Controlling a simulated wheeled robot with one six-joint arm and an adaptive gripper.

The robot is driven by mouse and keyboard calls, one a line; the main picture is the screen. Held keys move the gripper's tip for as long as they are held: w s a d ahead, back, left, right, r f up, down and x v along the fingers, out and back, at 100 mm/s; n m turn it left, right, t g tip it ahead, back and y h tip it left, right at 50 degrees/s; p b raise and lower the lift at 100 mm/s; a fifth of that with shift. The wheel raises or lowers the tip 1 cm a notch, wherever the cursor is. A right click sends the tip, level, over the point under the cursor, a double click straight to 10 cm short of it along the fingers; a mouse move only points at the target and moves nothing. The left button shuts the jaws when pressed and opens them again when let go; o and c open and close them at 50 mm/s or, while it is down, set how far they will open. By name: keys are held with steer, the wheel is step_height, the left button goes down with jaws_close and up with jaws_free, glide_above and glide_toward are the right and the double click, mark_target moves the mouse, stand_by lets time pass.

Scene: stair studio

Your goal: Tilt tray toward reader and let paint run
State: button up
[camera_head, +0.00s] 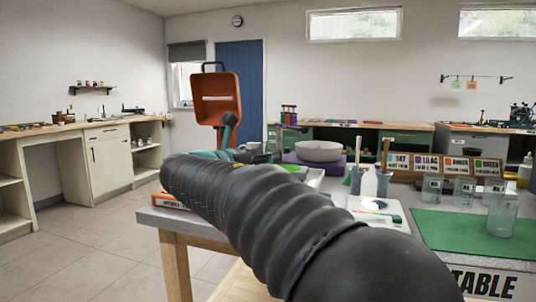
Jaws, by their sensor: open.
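A white tray or palette (362,203) lies flat on the table right of my arm, with blue and green marks and what looks like a brush on it. My arm covers part of the table beside it. An upright orange tray-like thing (216,88) with a dark handle stands out beyond the table; what supports it is hidden. My black ribbed arm reaches from the lower right to the middle left. No gripper fingers can be made out beyond it. Teal parts (229,128) show behind the arm; I cannot tell what they belong to.
Clear jars (501,214) stand on and near a green mat (460,232) at the right. Behind them are labelled cards (428,166). A low orange item (170,201) lies at the table's left edge. The left floor is clear.

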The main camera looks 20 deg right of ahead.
steer(key=shift+x, duration=0.75)
jaws_close()
steer(key=shift+s+d+m, duration=0.2)
steer(key=shift+d+m, duration=0.05)
steer(key=shift+m, duration=0.15)
steer(key=shift+s+d+f+m+g+y, duration=0.15)
steer(key=shift+s+d+m+g+y, duration=0.2)
steer(key=shift+d+m, duration=0.35)
steer(key=shift+a, duration=0.1)
jaws_free()
